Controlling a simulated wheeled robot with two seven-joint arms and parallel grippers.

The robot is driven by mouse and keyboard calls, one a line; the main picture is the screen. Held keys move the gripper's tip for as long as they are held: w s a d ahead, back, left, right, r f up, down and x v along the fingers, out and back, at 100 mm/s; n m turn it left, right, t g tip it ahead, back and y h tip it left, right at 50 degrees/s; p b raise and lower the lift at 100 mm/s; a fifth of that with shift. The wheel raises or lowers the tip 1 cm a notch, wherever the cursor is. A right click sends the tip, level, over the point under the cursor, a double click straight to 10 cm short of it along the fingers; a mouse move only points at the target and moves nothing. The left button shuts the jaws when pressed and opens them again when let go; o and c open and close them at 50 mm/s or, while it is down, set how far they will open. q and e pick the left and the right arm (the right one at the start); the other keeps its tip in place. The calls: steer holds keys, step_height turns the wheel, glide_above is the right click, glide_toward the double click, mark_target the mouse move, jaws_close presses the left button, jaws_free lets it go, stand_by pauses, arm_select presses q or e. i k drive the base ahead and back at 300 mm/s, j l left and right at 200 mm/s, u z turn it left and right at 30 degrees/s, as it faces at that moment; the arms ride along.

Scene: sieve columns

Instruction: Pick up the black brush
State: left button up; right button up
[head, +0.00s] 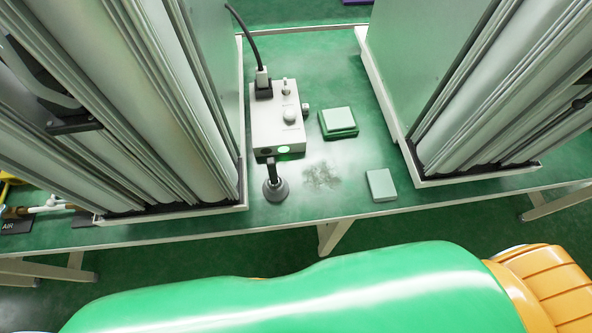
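The black brush (276,190) stands on the green table near its front edge, just in front of the grey control box. It has a round, wide dark head at the bottom and a thin dark handle pointing up and away towards the box. I cannot tell whether the handle touches the box. Neither of my grippers is in view.
The grey control box (277,124) has knobs, a green light and a black cable. Tall sieve columns stand left (150,100) and right (500,90). A green block (338,122), a pale block (381,185) and a dark speckled patch (321,176) are right of the brush.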

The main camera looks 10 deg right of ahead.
mark_target(275, 183)
steer(key=k+j+z, duration=0.2)
steer(key=j, duration=0.15)
steer(key=j+z, duration=0.15)
steer(key=j, duration=0.25)
steer(key=k+j+z, duration=0.2)
steer(key=j, duration=0.15)
steer(key=k+j+z, duration=0.2)
steer(key=j, duration=0.15)
steer(key=i, duration=0.1)
